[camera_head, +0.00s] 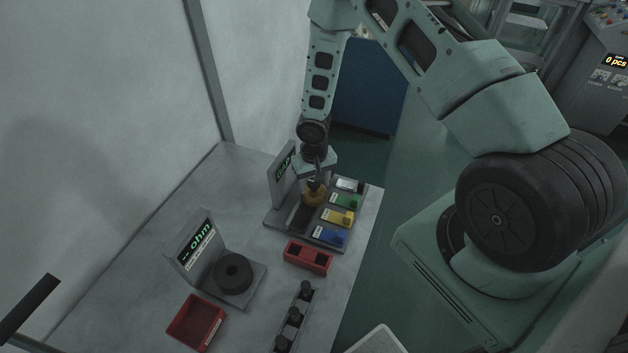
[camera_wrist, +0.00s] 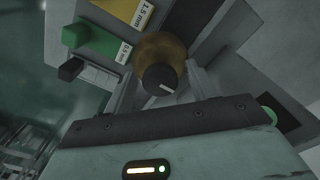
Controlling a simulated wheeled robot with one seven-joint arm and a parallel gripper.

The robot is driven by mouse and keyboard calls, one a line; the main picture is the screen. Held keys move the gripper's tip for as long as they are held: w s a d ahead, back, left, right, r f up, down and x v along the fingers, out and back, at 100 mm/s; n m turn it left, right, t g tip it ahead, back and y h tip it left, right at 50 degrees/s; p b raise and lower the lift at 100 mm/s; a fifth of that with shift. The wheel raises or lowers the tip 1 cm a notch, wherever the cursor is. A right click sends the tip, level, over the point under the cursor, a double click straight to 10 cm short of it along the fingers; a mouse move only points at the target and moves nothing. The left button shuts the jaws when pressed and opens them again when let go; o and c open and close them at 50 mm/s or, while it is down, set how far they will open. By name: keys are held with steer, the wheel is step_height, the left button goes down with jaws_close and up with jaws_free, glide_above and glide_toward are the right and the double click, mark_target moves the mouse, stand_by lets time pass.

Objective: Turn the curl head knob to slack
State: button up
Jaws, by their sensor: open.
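The knob (camera_wrist: 160,80) is dark on top with a white pointer line, and sits on a round brass-coloured body (camera_wrist: 150,50). In the wrist view the pointer line points right and slightly down. In the head view the brass-coloured body (camera_head: 315,196) shows on the grey station under my gripper (camera_head: 313,180). My gripper (camera_wrist: 163,92) is open, with one finger on each side of the knob. I cannot tell whether the fingers touch it. The wording around the knob, if any, is not readable.
Green (camera_wrist: 85,35), yellow (camera_wrist: 122,10) and blue (camera_head: 330,236) blocks sit beside the knob on the station, close to my gripper. A display panel (camera_head: 282,172) stands behind it. An ohm meter (camera_head: 195,245), a red bin (camera_head: 196,322) and a red holder (camera_head: 308,257) stand nearer the front.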

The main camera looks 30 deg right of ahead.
steer(key=c, duration=1)
